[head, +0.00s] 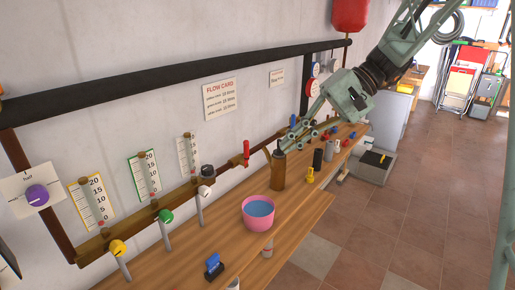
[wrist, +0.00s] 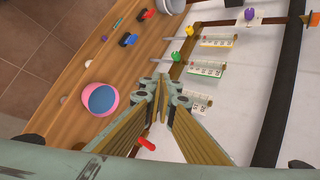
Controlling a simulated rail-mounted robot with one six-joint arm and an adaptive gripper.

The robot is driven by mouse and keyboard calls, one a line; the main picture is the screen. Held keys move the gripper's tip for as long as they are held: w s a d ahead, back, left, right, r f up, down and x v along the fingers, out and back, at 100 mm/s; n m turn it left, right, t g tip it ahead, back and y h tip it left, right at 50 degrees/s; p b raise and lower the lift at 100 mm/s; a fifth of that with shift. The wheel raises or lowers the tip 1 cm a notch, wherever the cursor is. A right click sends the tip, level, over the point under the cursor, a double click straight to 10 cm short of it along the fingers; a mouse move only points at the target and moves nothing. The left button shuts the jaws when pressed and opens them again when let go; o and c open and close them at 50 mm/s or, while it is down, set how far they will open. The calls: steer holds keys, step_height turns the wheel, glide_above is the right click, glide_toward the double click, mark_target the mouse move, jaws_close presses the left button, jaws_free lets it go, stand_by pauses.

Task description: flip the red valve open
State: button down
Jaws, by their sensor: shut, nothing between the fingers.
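The red valve (head: 246,153) sits on the wall pipe, right of the white valve (head: 204,191); its red handle stands roughly upright. A red handle (wrist: 147,144) that looks like it shows low in the wrist view, beside my fingers. My gripper (head: 285,147) is shut and empty, to the right of the red valve in the head view, near a brown canister (head: 278,170). In the wrist view my closed fingers (wrist: 160,82) point up the picture. They look apart from the red valve; exact depth is hard to tell.
The wooden bench (head: 229,227) carries a pink bowl of blue liquid (head: 258,212), a blue clip-like item (head: 213,266) and several small bottles. Green (head: 166,216) and yellow (head: 118,248) valves, gauges and a black overhead pipe (head: 180,72) line the wall.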

steer(key=w+d+f+t+y+p, duration=0.1)
steer(key=w+f+y, duration=0.3)
steer(key=w+f, duration=0.4)
steer(key=w+d+f+t+y+p, duration=0.1)
steer(key=w+f, duration=0.7)
steer(key=w, duration=1.3)
steer(key=d+y+p, duration=0.1)
steer(key=y+p, duration=0.1)
steer(key=y, duration=0.1)
steer(key=shift+y, duration=0.3)
steer(key=shift+a, duration=0.15)
steer(key=s+a+b, duration=0.1)
steer(key=s+a, duration=0.1)
steer(key=a, duration=1)
steer(key=shift+s+a, duration=0.35)
steer(key=shift+a, duration=0.05)
